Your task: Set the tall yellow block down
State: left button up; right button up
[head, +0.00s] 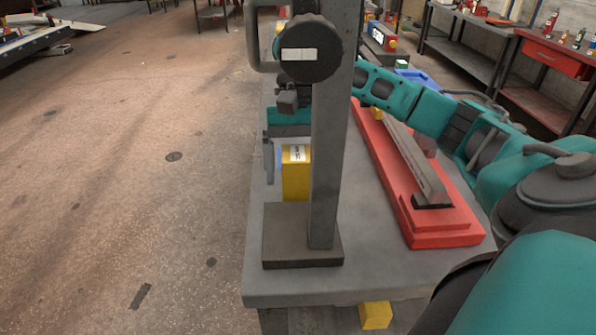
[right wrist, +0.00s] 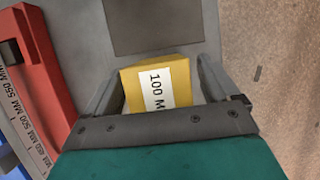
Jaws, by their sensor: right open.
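The tall yellow block (head: 295,180) stands upright on the grey bench top (head: 365,265), partly hidden behind a grey column. It has a white label, which reads "100 M" in the right wrist view (right wrist: 181,84). My right gripper (head: 284,166) reaches down over the block from behind the column. Its jaws are open, one finger on each side of the block, as the right wrist view (right wrist: 154,74) shows, with narrow gaps between. In the head view, one finger shows left of the block and the other is hidden. My left gripper is not in view.
The grey column (head: 335,150) stands on a dark base plate (head: 302,250) close in front of the block. A long red base (head: 440,230) with a grey bar lies to the right under my arm. Another yellow block (head: 375,316) shows below the bench edge.

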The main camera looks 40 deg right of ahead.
aim_at(297, 151)
jog(key=p+v, duration=0.1)
jog(key=v, duration=0.3)
jog(key=shift+r+p, duration=0.25)
jog(key=shift+p, duration=0.05)
jog(key=shift+p+v, duration=0.4)
jog(key=shift+v, duration=0.45)
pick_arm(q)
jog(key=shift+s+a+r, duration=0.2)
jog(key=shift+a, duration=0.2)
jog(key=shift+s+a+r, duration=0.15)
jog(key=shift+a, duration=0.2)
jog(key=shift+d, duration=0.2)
